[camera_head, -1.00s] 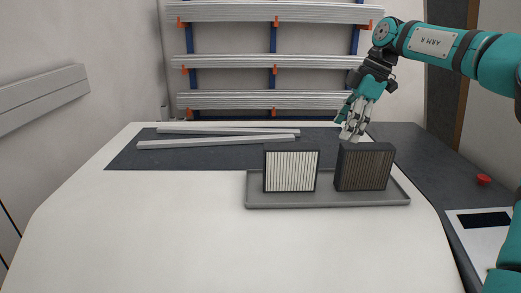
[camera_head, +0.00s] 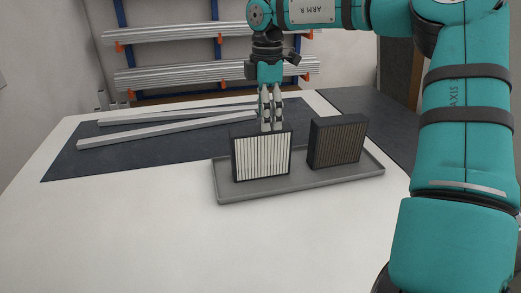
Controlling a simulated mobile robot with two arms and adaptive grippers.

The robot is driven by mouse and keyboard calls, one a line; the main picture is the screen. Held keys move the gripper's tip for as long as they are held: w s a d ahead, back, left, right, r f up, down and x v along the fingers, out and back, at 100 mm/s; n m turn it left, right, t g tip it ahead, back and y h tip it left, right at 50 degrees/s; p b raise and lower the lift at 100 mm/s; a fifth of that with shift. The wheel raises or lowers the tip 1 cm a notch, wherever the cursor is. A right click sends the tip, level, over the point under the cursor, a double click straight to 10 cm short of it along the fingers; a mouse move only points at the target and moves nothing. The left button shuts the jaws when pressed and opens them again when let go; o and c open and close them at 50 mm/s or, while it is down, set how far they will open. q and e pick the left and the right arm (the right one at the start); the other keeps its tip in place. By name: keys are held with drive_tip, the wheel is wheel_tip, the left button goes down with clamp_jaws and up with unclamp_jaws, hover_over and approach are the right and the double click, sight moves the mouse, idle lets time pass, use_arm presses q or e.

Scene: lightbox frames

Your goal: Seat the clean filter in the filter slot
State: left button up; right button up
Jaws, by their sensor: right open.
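The clean filter (camera_head: 262,158), with pale pleats in a dark frame, stands upright on the left part of a grey tray (camera_head: 235,193). A second filter (camera_head: 337,143), with brown, dirty-looking pleats in a dark frame, stands to its right on the same tray. My right gripper (camera_head: 271,126) points down at the top edge of the clean filter, its fingers open. I cannot tell whether the fingers touch the frame. My left gripper is not in view. No filter slot can be made out.
Pale metal bars (camera_head: 165,129) lie on a dark mat (camera_head: 80,163) behind the tray. A rack of metal profiles (camera_head: 175,76) stands at the back wall. The white table top (camera_head: 130,230) is clear in front. My right arm fills the right side.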

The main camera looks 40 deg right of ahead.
sight(261, 142)
wheel_tip(261, 142, down, 3)
drive_tip(key=shift+r, duration=0.1)
drive_tip(key=f+p, duration=0.1)
drive_tip(key=a+f, duration=0.1)
drive_tip(key=f, duration=0.1)
drive_tip(key=f+p, duration=0.1)
drive_tip(key=shift+w+a+f+p, duration=0.2)
drive_tip(key=shift+w+f+p, duration=0.1)
drive_tip(key=shift+f, duration=0.4)
drive_tip(key=c, duration=1.4)
drive_tip(key=shift+r, duration=0.1)
